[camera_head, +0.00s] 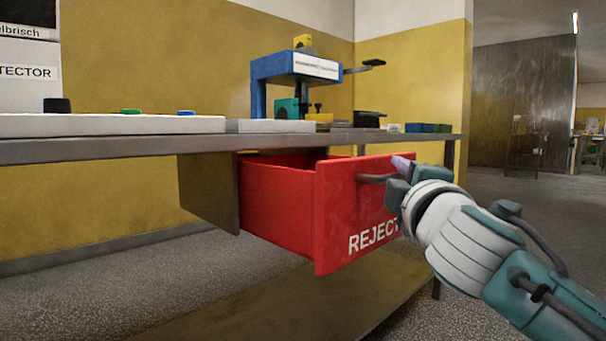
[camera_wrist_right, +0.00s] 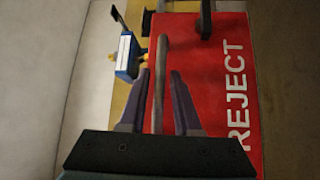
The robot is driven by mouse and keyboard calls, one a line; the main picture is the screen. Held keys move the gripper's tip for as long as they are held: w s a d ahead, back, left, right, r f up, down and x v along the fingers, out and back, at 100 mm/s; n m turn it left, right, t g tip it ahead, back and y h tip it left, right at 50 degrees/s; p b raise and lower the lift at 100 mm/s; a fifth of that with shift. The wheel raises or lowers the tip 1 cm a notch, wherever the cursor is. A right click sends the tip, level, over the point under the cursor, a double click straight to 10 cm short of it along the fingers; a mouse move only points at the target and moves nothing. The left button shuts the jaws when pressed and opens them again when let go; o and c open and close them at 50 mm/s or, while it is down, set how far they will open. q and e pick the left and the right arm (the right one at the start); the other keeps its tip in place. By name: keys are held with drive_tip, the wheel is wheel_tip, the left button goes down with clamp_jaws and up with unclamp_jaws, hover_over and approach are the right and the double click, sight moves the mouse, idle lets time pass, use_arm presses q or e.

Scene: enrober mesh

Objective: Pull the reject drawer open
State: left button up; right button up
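The red reject drawer (camera_head: 343,215) stands pulled out from under the bench, its inside partly showing from above. Its front bears the word REJECT, and it also shows in the right wrist view (camera_wrist_right: 215,60). A grey bar handle (camera_head: 372,178) runs across the upper front. My right gripper (camera_head: 400,172) is at the handle. In the right wrist view its two fingers lie on either side of the handle (camera_wrist_right: 160,80), with a gap showing on both sides, so it is open around the bar. My left gripper is not in view.
The grey bench top (camera_head: 100,148) runs above the drawer. A blue device (camera_head: 290,75) and small coloured blocks (camera_head: 428,127) stand on it. A lower shelf (camera_head: 290,305) lies beneath. Open floor shows at the right.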

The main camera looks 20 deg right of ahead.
drive_tip(key=shift+o, duration=0.8)
drive_tip(key=shift+s+a, duration=0.1)
drive_tip(key=shift+s, duration=0.1)
drive_tip(key=p+v, duration=0.1)
drive_tip(key=v, duration=0.8)
drive_tip(key=shift+s, duration=0.25)
drive_tip(key=shift+f, duration=0.1)
